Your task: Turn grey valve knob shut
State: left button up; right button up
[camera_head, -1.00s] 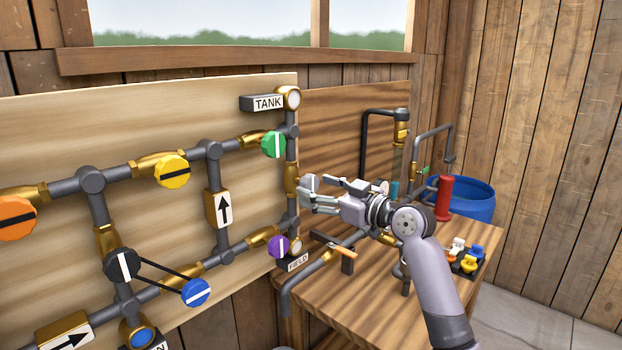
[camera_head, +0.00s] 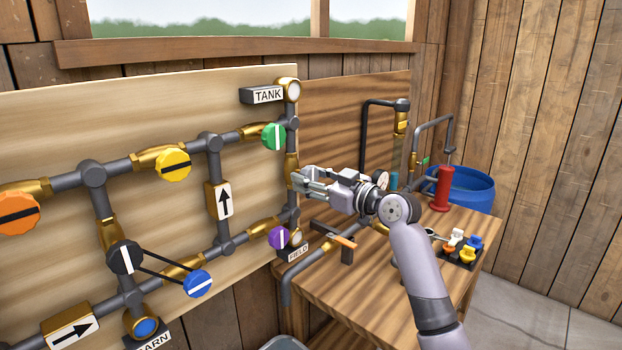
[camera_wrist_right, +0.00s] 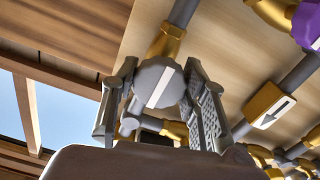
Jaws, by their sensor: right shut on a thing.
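The grey valve knob (camera_wrist_right: 157,84) is round with a white stripe. In the right wrist view it sits between the two ribbed fingers of my right gripper (camera_wrist_right: 163,97), on a brass valve body (camera_wrist_right: 167,42). Its stripe runs roughly in line with the grey pipe (camera_wrist_right: 184,12) there. In the head view my right gripper (camera_head: 300,182) is shut on the knob at the right edge of the pipe board, and its fingers mostly hide the knob. My left gripper is not in view.
On the board, the green knob (camera_head: 274,136) is above my right gripper and the purple knob (camera_head: 278,238) below. A workbench (camera_head: 345,290) under the arm holds pipes, a red cylinder (camera_head: 444,188) and small coloured parts. A blue barrel (camera_head: 470,190) stands behind.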

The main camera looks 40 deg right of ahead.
jog(key=c, duration=0.5)
jog(key=shift+o, duration=0.2)
jog(key=shift+m, duration=0.4)
jog(key=m+p, duration=0.2)
jog(key=m, duration=0.2)
jog(key=shift+r, duration=0.1)
jog(key=m+p, duration=0.2)
jog(key=m, duration=0.1)
jog(key=shift+m, duration=0.3)
jog(key=m+p, duration=0.4)
jog(key=m, duration=0.1)
jog(key=shift+a+r, duration=0.1)
jog(key=shift+r, duration=0.05)
jog(key=m+p, duration=0.2)
jog(key=m, duration=0.1)
jog(key=shift+p, duration=0.35)
jog(key=shift+m+p, duration=0.4)
jog(key=shift+m, duration=0.3)
jog(key=shift+f, duration=0.2)
